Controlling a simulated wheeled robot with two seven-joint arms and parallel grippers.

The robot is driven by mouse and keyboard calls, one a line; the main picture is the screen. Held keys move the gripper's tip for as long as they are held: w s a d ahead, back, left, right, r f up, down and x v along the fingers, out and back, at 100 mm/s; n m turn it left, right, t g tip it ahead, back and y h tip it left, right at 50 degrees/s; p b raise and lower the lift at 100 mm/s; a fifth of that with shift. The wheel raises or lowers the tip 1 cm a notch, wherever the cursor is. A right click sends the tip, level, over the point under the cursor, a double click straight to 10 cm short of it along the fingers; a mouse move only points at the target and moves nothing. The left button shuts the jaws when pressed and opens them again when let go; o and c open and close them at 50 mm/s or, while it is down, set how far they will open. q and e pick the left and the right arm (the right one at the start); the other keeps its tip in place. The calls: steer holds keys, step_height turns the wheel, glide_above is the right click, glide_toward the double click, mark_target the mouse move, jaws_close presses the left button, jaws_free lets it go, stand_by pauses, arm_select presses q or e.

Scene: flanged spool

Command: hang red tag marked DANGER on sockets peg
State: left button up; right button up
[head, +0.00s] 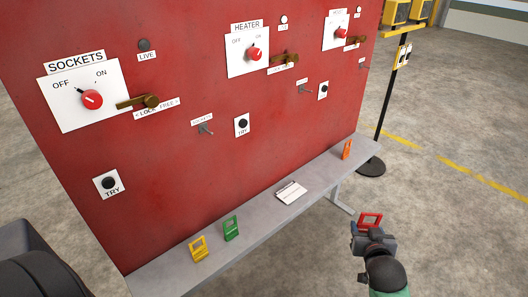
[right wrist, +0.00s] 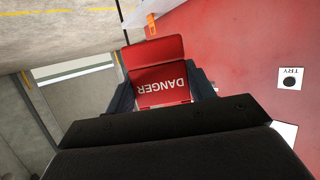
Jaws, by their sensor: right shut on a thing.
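The red tag (head: 371,218) is held in my right gripper (head: 372,238), out in front of the shelf at the lower right. In the right wrist view the tag (right wrist: 162,85) sits between the two fingers, and its white word DANGER reads upside down. The sockets peg (head: 206,130) is a small grey peg on the red board, under a small white label too blurred to read surely. It is bare and lies well up and left of my right gripper. My left gripper does not show; only a dark part of mine is at the lower left.
The grey shelf (head: 262,206) runs along the board's foot with a yellow tag (head: 198,249), a green tag (head: 231,228), a white card (head: 291,192) and an orange tag (head: 347,149). The brass lever (head: 150,101) and other pegs (head: 304,88) project from the board. A black post (head: 385,105) stands right.

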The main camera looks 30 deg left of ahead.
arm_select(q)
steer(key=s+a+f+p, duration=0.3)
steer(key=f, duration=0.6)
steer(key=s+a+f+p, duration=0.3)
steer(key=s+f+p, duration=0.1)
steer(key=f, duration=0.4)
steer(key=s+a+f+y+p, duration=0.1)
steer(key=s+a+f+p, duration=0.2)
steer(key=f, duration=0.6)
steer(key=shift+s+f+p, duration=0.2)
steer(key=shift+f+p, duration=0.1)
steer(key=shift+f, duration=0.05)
arm_select(e)
steer(key=s+a+r+n+g+y, duration=0.2)
steer(key=a+r, duration=0.3)
steer(key=a, duration=0.8)
steer(key=s+a+r+n+g+y, duration=0.2)
steer(key=a+r+n+g+y, duration=0.1)
steer(key=a, duration=1.1)
steer(key=s+a+r+n+g+y, duration=0.1)
steer(key=a+r+n+g+y, duration=0.2)
steer(key=a+r, duration=0.4)
steer(key=a+n, duration=0.1)
steer(key=a, duration=0.5)
steer(key=shift+s+a+r+n, duration=0.2)
steer(key=shift+s+r+n, duration=0.05)
steer(key=shift+s+n, duration=0.15)
